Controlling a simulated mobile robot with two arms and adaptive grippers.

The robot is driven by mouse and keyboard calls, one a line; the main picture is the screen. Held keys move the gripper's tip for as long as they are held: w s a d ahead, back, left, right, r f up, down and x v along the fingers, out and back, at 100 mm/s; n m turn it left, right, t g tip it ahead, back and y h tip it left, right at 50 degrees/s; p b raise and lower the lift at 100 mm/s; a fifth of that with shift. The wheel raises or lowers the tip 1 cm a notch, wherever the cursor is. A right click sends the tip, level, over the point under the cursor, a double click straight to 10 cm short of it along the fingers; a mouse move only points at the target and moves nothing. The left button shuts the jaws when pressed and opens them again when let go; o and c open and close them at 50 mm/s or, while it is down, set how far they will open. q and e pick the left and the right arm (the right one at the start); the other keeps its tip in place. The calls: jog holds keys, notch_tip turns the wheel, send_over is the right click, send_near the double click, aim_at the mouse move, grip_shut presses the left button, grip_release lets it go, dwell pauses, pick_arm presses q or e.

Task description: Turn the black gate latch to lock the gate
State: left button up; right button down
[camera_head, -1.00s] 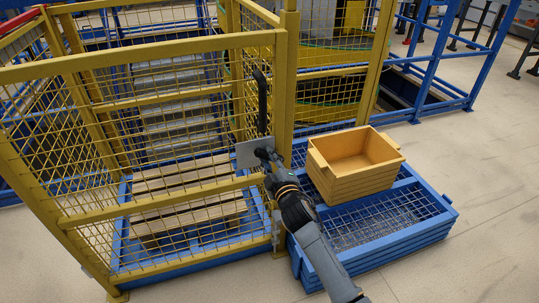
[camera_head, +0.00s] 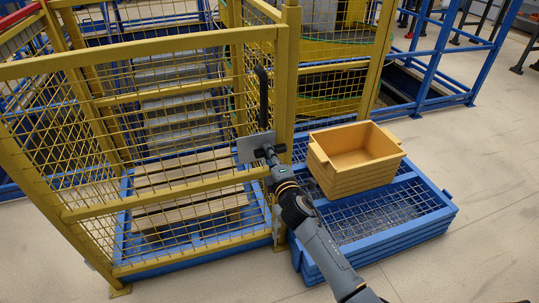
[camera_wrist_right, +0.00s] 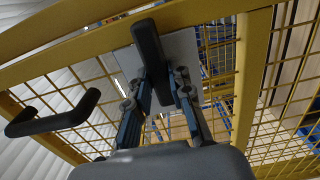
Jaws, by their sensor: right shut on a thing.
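The black gate latch (camera_wrist_right: 150,52) is a dark bar on a light grey plate (camera_wrist_right: 183,52), seen in the right wrist view, where it looks a little tilted. The plate (camera_head: 250,147) also shows in the head view on the yellow gate (camera_head: 190,46), near its post. My right gripper (camera_wrist_right: 163,92) is shut on the latch, with one finger on each side of it. In the head view, my right gripper (camera_head: 266,153) is in front of the plate and hides most of the latch. My left gripper is in neither view.
A black upright gate handle (camera_head: 262,95) is just above the plate; it also shows in the wrist view (camera_wrist_right: 52,120). A yellow crate (camera_head: 358,184) sits on stacked blue mesh pallets (camera_head: 432,200) right of my arm. Wooden slats (camera_head: 190,190) lie behind the mesh. Floor is clear at right.

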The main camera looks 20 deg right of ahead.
dwell(0.3)
jog(key=c, duration=1.2)
grip_release()
jog(key=s, duration=1.2)
jog(key=shift+d, duration=0.2)
jog(key=shift+f, duration=0.1)
